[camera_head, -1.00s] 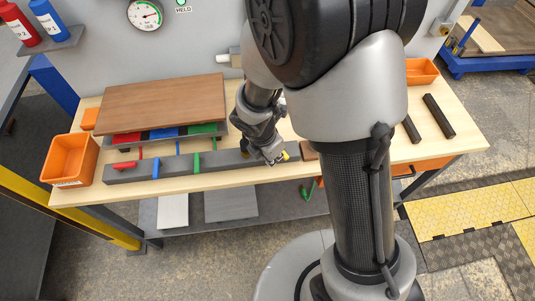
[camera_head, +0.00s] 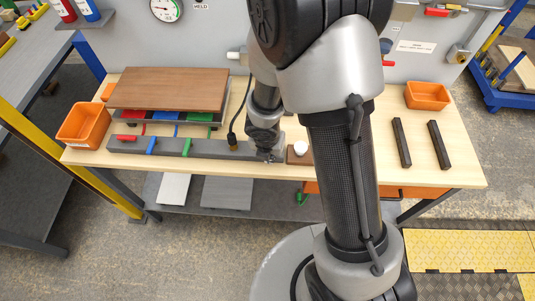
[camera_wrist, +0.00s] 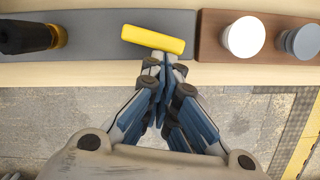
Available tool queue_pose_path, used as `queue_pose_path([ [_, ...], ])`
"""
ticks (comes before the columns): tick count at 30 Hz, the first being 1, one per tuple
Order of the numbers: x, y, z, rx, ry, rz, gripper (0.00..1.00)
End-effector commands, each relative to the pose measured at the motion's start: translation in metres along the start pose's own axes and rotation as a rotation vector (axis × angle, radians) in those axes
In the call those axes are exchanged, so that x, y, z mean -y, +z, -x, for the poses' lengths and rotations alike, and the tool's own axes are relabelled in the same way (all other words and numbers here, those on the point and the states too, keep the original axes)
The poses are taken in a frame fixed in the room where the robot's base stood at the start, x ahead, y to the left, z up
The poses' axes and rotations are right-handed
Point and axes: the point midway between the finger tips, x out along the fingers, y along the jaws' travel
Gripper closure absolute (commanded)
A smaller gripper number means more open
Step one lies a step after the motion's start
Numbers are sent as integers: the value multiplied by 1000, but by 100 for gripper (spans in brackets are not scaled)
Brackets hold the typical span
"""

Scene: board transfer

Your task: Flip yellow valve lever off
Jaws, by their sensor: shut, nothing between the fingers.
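The yellow lever (camera_wrist: 153,40) lies slightly tilted along the grey bar (camera_wrist: 90,45) in the wrist view, its right end lower than its left. In the head view, my gripper (camera_head: 269,158) is at the right end of the grey bar (camera_head: 215,149), and the yellow lever is hidden there. Red (camera_head: 126,138), blue (camera_head: 151,145) and green (camera_head: 187,147) levers sit further left on the bar.
A black-handled brass fitting (camera_wrist: 28,36) stands left of the yellow lever. A wooden block (camera_wrist: 213,50) to its right carries a white knob (camera_wrist: 244,36) and a grey knob (camera_wrist: 301,40). Orange bins (camera_head: 84,125) (camera_head: 427,96) and black bars (camera_head: 402,142) are farther off.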

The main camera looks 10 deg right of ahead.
Motion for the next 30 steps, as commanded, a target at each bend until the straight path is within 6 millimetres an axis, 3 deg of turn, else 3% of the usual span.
queue_pose_path([
  [30,-15,13,0,6,6,-1,100],
])
